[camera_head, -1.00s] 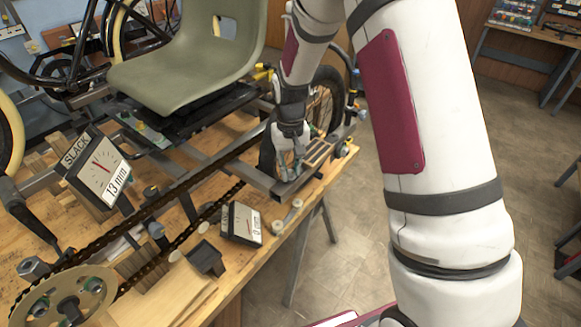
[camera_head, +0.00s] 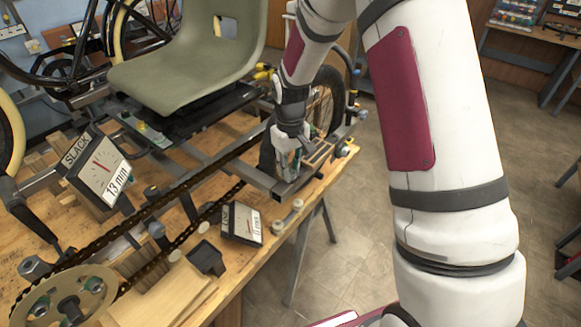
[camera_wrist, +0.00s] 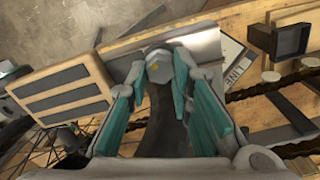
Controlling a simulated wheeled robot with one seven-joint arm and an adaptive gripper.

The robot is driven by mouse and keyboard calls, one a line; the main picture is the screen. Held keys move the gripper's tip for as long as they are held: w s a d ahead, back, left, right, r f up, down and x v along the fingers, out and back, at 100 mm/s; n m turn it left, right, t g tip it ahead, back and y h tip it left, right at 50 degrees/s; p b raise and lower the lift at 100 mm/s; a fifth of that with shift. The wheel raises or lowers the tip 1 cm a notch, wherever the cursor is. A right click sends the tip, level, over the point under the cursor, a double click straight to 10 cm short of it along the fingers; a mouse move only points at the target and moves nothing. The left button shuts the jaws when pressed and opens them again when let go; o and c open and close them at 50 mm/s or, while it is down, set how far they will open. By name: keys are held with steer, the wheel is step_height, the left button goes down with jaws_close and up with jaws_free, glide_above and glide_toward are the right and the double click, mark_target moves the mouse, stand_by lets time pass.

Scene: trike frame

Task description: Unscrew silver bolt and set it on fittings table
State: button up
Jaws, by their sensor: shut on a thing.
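The silver bolt (camera_wrist: 158,68) shows in the wrist view as a grey hexagonal head between the two teal-padded fingertips of my gripper (camera_wrist: 161,76). The fingers are closed on its sides, and the head lies over a grey metal plate of the frame. How far the bolt is threaded is hidden. In the head view my gripper (camera_head: 285,158) points down at the frame's end, near the bench's right edge; the bolt cannot be made out there. I cannot tell for certain which surface is the fittings table.
A wooden bench (camera_head: 235,275) carries the frame with its green seat (camera_head: 190,50), chain and chainring (camera_head: 68,300). Two gauges (camera_head: 100,172) stand there; the nearer is beside the chain. A slatted block (camera_wrist: 62,90) is left of the bolt. A side table (camera_head: 530,40) holds small parts at upper right.

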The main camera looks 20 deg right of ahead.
steer(key=shift+a+n, duration=0.1)
steer(key=shift+n, duration=0.6)
steer(key=shift+n, duration=0.9)
steer(key=shift+s, duration=0.1)
steer(key=shift+n, duration=0.8)
steer(key=o, duration=0.6)
steer(key=shift+m, duration=0.9)
